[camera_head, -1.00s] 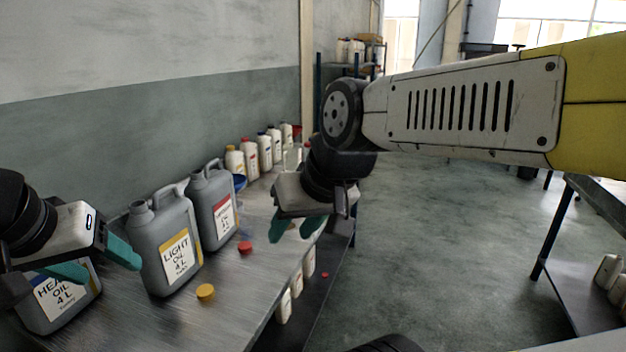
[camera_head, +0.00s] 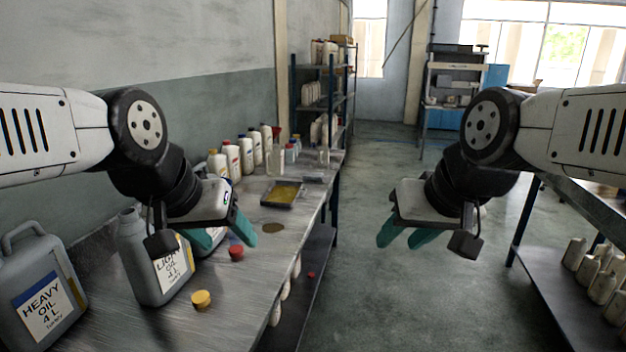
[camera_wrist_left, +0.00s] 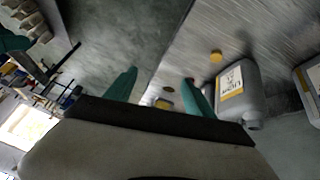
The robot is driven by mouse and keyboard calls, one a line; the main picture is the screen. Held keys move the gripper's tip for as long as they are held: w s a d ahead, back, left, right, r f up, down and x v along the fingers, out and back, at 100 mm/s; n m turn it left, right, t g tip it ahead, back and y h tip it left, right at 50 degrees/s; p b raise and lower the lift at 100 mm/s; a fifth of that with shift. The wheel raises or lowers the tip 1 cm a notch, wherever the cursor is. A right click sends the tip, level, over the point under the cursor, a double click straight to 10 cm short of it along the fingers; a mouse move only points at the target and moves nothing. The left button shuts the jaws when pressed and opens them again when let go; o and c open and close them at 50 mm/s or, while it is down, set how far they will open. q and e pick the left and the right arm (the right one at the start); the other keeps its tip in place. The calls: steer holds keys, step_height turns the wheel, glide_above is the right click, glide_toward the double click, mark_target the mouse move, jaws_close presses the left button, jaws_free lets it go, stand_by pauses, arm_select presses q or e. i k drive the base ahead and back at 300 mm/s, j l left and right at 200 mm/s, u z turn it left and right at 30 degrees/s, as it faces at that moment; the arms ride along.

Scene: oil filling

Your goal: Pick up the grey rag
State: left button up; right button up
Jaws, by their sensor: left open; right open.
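I cannot make out a grey rag for certain; a small flat greyish shape (camera_head: 313,178) lies near the far end of the workbench (camera_head: 240,300), too small to identify. My right gripper (camera_head: 405,236) is open and empty over the floor, right of the bench.
Grey oil cans, heavy (camera_head: 40,290) and light (camera_head: 155,265), stand on the bench near a yellow cap (camera_head: 201,300) and red cap (camera_head: 236,253). A tray with yellowish liquid (camera_head: 282,194), a dark spot (camera_head: 273,228) and several bottles (camera_head: 232,160) are farther back.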

mark_target(307, 176)
steer(key=k, duration=0.55)
steer(key=u, duration=1.3)
steer(key=i+l, duration=0.3)
steer(key=l, duration=0.35)
steer(key=i+l, duration=0.3)
steer(key=l, duration=0.3)
steer(key=i+l, duration=0.3)
steer(key=l, duration=0.35)
steer(key=i+l, duration=0.3)
steer(key=l, duration=0.3)
steer(key=i+l, duration=0.25)
steer(key=l, duration=0.4)
steer(key=i+l, duration=0.3)
steer(key=l, duration=0.3)
steer(key=i+l, duration=0.3)
steer(key=l, duration=0.35)
steer(key=i+l, duration=0.3)
steer(key=l, duration=0.35)
